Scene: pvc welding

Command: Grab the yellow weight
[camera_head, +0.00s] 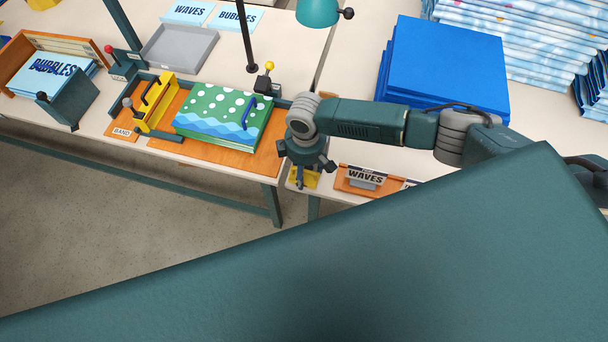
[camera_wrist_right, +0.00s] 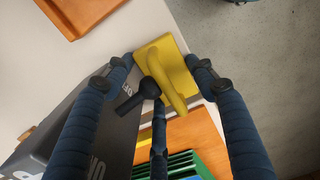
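My left gripper is not in view.
Left of my right gripper, a green dotted stack (camera_head: 215,112) lies on an orange board beside a yellow clamp bar (camera_head: 155,104). A black-knobbed lever (camera_wrist_right: 140,95) stands close to the fingers. Right are an orange WAVES holder (camera_head: 362,183) and a blue stack (camera_head: 447,62).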

